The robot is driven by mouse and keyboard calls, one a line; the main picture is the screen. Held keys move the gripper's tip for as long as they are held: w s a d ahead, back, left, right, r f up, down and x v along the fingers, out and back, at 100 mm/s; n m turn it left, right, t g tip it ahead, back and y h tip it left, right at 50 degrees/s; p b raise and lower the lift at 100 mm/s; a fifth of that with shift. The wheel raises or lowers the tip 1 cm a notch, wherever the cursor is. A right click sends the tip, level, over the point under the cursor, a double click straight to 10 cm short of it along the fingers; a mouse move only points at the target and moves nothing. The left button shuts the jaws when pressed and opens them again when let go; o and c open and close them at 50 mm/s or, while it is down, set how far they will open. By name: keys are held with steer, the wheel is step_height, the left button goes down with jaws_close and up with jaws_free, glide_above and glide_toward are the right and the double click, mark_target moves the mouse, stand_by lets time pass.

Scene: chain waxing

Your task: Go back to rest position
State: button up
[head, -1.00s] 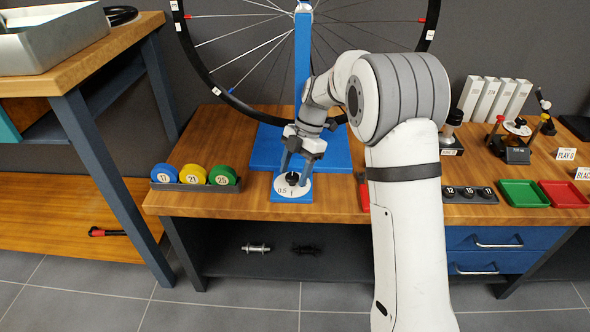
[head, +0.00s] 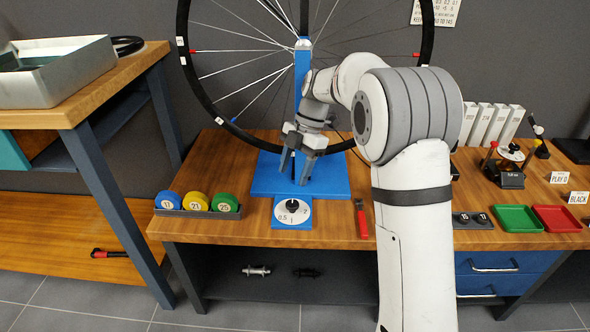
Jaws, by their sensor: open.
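My gripper (head: 296,176) is open and empty, pointing down over the blue base (head: 335,180) of the wheel stand. It is behind and above the white dial (head: 293,211) with the black knob, apart from it. The dial carries the marks 0.5 and 2 and sits on a blue tab at the bench's front edge. My arm reaches in from the front right and hides part of the bench.
A spoked wheel (head: 186,50) stands on the blue post (head: 302,75). Left of the dial is a rack with blue, yellow and green discs (head: 197,202). A red-handled tool (head: 361,221) lies right of it. Green (head: 517,219) and red (head: 556,218) trays sit farther right.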

steer(key=s+d+r+m+t+h+p, duration=0.1)
steer(key=s+d+r+m+t+p, duration=0.1)
steer(key=s+d+r+m+p, duration=0.3)
steer(key=s+d+r+m+t+h+p, duration=0.1)
steer(key=s+d+r+m+p, duration=0.4)
steer(key=s+r+m+p, duration=0.8)
steer(key=s+d+r+m+t+h+p, duration=0.1)
steer(key=s+d+r+m+p, duration=0.5)
steer(key=r, duration=0.6)
steer(key=s+m+t+p, duration=0.1)
steer(key=s+m+p, duration=0.1)
steer(key=s+p, duration=0.1)
steer(key=shift+s+m+t+p, duration=0.3)
steer(key=shift+m+p, duration=0.1)
steer(key=shift+p, duration=0.35)
